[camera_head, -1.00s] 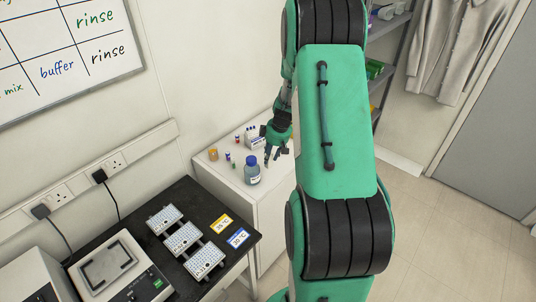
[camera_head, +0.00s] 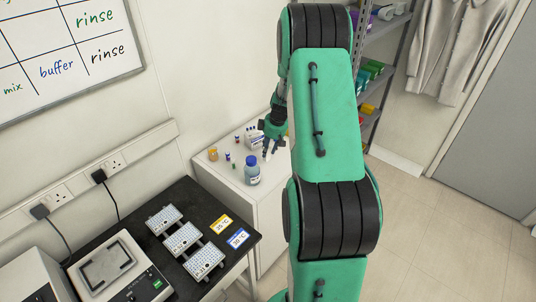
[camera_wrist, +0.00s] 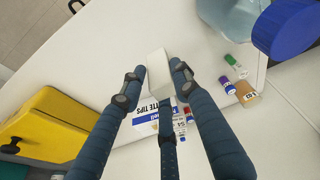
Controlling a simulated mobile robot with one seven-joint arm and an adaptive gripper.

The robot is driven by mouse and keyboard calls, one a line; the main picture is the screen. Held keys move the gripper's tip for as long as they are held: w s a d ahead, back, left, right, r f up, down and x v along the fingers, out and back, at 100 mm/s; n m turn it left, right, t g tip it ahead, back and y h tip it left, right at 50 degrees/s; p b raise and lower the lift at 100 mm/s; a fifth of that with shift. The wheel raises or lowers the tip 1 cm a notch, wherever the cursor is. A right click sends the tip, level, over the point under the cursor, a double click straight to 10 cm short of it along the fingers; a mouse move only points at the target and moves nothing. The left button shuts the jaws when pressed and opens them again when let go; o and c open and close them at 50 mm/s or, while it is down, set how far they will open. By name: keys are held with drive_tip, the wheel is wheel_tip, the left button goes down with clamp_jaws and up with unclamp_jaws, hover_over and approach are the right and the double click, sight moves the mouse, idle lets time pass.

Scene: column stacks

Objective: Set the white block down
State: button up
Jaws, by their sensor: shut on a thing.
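My gripper (camera_head: 269,152) is over the white cabinet top, behind and right of the blue-capped bottle. In the wrist view, its fingers are shut on the white block (camera_wrist: 158,70), one fingertip on each side. The block is pale and elongated and stands out in front of the white surface. I cannot tell whether its lower end touches that surface. In the head view the block is too small to make out clearly between the fingers.
A yellow object (camera_wrist: 50,125) shows at left in the wrist view. A black bench (camera_head: 190,195) holds plates.

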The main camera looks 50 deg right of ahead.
sight(268, 153)
drive_tip(key=shift+f, duration=1.4)
drive_tip(key=shift+f+b, duration=0.1)
drive_tip(key=shift+b, duration=0.25)
drive_tip(key=o, duration=0.9)
drive_tip(key=shift+r, duration=0.5)
drive_tip(key=p+v, duration=0.2)
drive_tip(key=v, duration=0.9)
drive_tip(key=shift+s+r, duration=0.1)
drive_tip(key=shift+s, duration=0.05)
